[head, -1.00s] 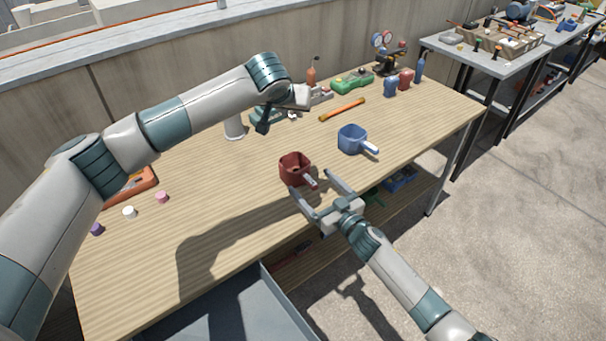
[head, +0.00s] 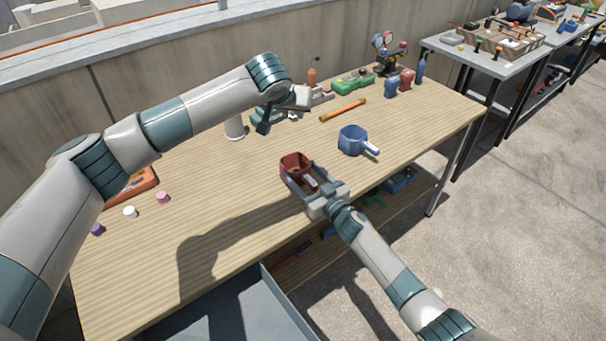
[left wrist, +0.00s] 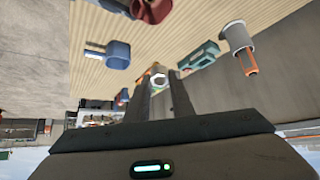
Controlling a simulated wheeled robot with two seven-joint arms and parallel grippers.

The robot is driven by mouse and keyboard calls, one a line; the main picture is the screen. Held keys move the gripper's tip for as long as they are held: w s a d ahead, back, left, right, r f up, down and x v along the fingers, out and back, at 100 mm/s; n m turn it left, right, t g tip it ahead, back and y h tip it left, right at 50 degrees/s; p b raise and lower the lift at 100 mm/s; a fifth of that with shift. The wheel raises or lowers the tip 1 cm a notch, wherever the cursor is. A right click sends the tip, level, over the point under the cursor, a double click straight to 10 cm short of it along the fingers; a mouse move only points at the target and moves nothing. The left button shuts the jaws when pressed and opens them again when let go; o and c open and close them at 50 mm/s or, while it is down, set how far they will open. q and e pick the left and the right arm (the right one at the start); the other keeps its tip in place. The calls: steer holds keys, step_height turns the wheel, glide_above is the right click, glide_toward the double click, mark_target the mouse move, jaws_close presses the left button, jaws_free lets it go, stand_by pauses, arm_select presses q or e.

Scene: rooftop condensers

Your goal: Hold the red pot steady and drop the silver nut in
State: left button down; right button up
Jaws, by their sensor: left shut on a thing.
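The red pot (head: 294,163) stands on the wooden workbench, its handle pointing to the near right. It also shows at the top of the left wrist view (left wrist: 152,11). My right gripper (head: 302,175) is low at the pot, open, with its fingers along either side of the handle and near body. Whether they touch the pot is not clear. My left gripper (head: 263,128) is raised beyond the pot and to its left. In the left wrist view its fingertips are shut on the silver nut (left wrist: 158,80). The nut is not clear in the head view.
A blue pot (head: 351,140) stands right of the red one. A white cylinder (head: 234,126), an orange stick (head: 343,110) and a green item (head: 353,82) are farther back. Small caps (head: 130,212) lie at the left. Bench between caps and red pot is clear.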

steer(key=c, duration=0.3)
arm_select(q)
steer(key=shift+f, duration=0.15)
step_height(320, 180, down, 12)
steer(key=shift+r, duration=0.25)
stand_by(1.3)
steer(key=c, duration=1.5)
jaws_free()
steer(key=shift+o, duration=0.2)
steer(key=shift+r, duration=0.1)
steer(key=v, duration=1.2)
